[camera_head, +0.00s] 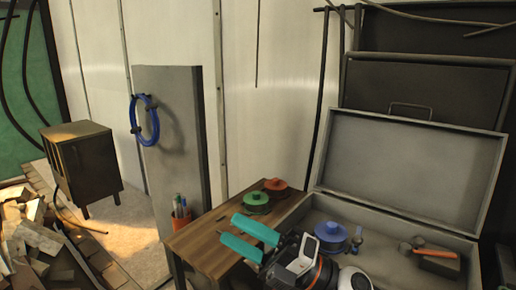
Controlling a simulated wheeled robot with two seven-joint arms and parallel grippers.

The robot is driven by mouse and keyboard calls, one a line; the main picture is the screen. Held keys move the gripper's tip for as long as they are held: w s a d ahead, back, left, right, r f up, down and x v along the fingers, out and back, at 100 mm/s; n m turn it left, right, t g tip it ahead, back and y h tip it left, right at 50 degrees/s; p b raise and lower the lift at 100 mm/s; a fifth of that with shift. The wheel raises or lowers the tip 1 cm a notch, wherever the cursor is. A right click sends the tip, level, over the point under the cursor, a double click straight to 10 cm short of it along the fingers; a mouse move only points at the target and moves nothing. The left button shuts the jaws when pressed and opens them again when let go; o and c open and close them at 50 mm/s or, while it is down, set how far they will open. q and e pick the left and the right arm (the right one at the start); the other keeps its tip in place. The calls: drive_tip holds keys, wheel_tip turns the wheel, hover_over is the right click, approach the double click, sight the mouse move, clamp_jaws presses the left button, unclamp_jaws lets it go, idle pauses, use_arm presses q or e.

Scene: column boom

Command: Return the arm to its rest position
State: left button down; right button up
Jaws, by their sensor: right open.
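My right gripper (229,230) has two teal fingers, spread apart with a gap between them. It points left over the wooden table (207,246) at the lower middle, and nothing shows between the fingers. My right arm (312,262) comes in from the bottom edge, in front of the open grey case (425,224). The table's near right part is hidden behind the arm and gripper. My left gripper is not in the picture.
A green spool (256,202) and an orange spool (276,184) lie on the table. A blue spool (331,235) sits in the case. A blue coil (146,120) hangs on a grey panel (180,160).

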drive_tip(key=w+d+f+m+t+h, duration=0.3)
drive_tip(key=d+f+m+t+h, duration=0.5)
drive_tip(key=m, duration=0.5)
drive_tip(key=w+d+f+m+t+h, duration=0.2)
drive_tip(key=d+f+m+t+h, duration=0.4)
drive_tip(key=m+h, duration=0.65)
drive_tip(key=s+d+f+m+g+h, duration=0.1)
drive_tip(key=s+d+f+m+g, duration=0.15)
drive_tip(key=f, duration=0.25)
drive_tip(key=s+d+f+m+g+h, duration=0.1)
drive_tip(key=s+d+f+m+g, duration=0.15)
drive_tip(key=f, duration=0.25)
drive_tip(key=s+d+f+m+g, duration=0.2)
drive_tip(key=s+f+g, duration=0.4)
drive_tip(key=s, duration=0.4)
drive_tip(key=s+d+f+m+g, duration=0.2)
drive_tip(key=s+f+g, duration=0.4)
drive_tip(key=s, duration=0.4)
wheel_tip(320, 180, down, 26)
drive_tip(key=s+d+f+g, duration=0.1)
drive_tip(key=s+d+f, duration=0.1)
drive_tip(key=s+f, duration=1.5)
drive_tip(key=shift+s+d+f, duration=0.25)
drive_tip(key=shift+s+d, duration=0.15)
drive_tip(key=shift+s, duration=0.05)
